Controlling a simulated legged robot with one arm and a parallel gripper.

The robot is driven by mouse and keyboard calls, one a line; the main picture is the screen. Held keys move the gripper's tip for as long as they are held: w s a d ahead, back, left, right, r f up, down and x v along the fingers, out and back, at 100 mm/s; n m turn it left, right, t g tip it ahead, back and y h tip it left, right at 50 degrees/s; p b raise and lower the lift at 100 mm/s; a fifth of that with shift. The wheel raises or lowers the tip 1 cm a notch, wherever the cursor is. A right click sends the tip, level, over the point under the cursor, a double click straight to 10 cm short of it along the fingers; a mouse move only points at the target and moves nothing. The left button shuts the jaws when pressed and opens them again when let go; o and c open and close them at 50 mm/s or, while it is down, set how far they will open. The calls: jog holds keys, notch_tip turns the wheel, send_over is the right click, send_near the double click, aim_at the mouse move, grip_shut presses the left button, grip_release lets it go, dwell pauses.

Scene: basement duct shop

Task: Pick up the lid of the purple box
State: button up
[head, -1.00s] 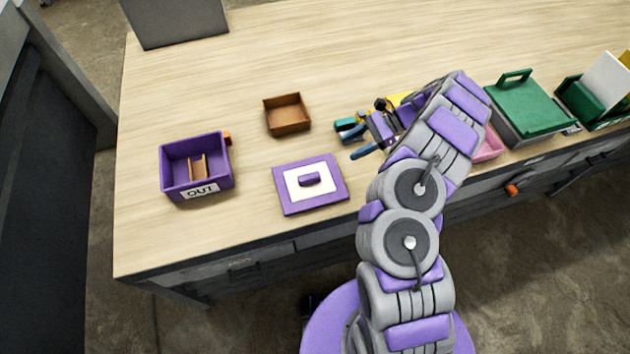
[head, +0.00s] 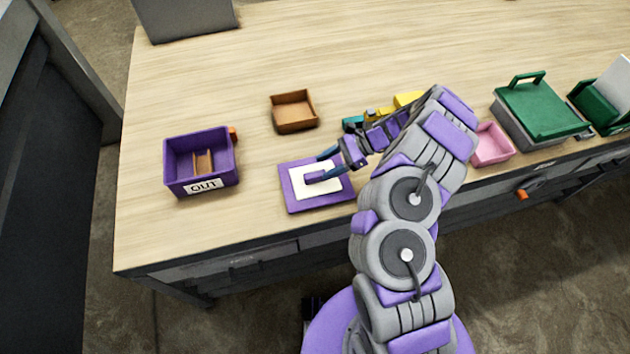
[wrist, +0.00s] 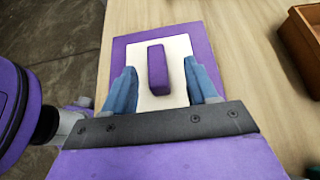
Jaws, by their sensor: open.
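The lid (head: 297,197) lies flat on the workbench, purple with a white middle panel and a purple block handle (head: 314,177). The purple box (head: 186,177), labelled OUT, stands open to its left with a small brown piece inside. My gripper (head: 327,164) is open over the lid. In the wrist view, the blue fingertips of my gripper (wrist: 163,88) are spread on either side of the handle (wrist: 157,68), with gaps on both sides. The lid (wrist: 222,55) fills the middle of that view. Whether the fingers touch the panel cannot be told.
A brown tray (head: 294,112) lies behind the lid. A pink tray (head: 491,146) and a green-lidded box (head: 541,108) stand to the right. Yellow and teal items lie partly hidden behind my arm. The bench (head: 215,90) is clear behind the purple box.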

aim_at(318, 173)
jog(key=x, duration=0.2)
jog(key=b+x, duration=0.1)
jog(key=x, duration=0.2)
jog(key=shift+s+d+f+b, duration=0.2)
jog(key=shift+f+b, duration=0.1)
jog(key=shift+f, duration=0.1)
grip_shut()
